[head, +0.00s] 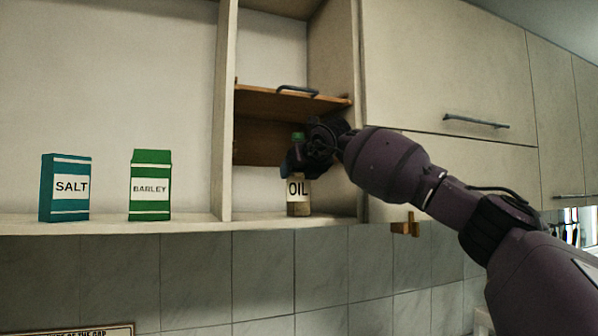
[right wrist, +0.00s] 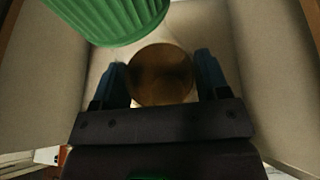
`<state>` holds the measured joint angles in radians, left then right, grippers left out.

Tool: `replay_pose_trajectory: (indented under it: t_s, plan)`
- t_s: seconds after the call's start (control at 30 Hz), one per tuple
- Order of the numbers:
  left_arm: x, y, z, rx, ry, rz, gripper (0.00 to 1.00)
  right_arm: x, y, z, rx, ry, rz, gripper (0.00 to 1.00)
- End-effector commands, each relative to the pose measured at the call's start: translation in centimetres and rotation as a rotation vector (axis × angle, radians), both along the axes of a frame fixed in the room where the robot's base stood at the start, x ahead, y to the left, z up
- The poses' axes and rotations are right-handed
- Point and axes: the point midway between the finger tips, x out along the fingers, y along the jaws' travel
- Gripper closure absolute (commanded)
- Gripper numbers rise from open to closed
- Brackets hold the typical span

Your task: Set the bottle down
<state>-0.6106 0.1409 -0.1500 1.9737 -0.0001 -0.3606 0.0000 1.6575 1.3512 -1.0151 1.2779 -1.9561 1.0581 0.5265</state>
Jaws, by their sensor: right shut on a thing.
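The bottle (head: 298,190) has a white label reading OIL, a green cap and a brownish base. It is upright in the narrow cupboard compartment, its bottom at the level of the shelf board (head: 270,216); I cannot tell if it touches. My right gripper (head: 297,160) is shut on the bottle's upper part and hides some of it. In the right wrist view, the round brown bottle (right wrist: 160,75) is between the two blue fingers of my right gripper (right wrist: 161,82), with a ribbed green cap (right wrist: 115,18) above. My left gripper is not in view.
A teal SALT box (head: 66,188) and a green BARLEY box (head: 150,186) stand on the shelf to the left, beyond an upright divider (head: 223,120). A brown wooden board (head: 265,103) with a dark handle is above the bottle. Closed cupboard doors (head: 440,70) are at right.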

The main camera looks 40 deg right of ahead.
Motion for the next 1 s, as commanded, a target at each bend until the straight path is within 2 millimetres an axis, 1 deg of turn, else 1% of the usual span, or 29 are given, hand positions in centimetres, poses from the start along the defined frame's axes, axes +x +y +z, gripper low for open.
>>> replay_pose_trajectory:
  t_s: [0.03,0.17,0.2,0.33,0.6,0.73,0.87,1.0]
  plan:
    - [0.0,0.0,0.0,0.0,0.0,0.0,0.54,-0.1,0.0,0.2,0.001,-0.004,0.001,0.79]
    - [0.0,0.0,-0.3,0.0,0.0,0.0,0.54,-0.1,0.0,-0.1,0.001,-0.004,0.001,0.79]
    - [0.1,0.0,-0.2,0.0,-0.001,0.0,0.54,0.0,0.0,-0.2,0.0,0.0,0.0,0.27]
    - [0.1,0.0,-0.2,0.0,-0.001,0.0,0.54,0.0,0.0,-0.1,0.0,0.0,0.0,0.07]
    - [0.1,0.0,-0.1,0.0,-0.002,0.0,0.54,0.0,0.0,-0.1,0.0,0.0,0.0,0.06]
    - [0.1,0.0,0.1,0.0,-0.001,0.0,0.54,-0.1,0.0,0.2,0.0,-0.001,0.0,0.06]
    - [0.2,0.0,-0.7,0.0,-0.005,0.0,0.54,-1.8,0.3,0.6,0.0,-0.003,0.001,0.06]
    - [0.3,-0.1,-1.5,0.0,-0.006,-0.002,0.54,-4.2,0.7,1.6,0.0,-0.003,0.0,0.06]
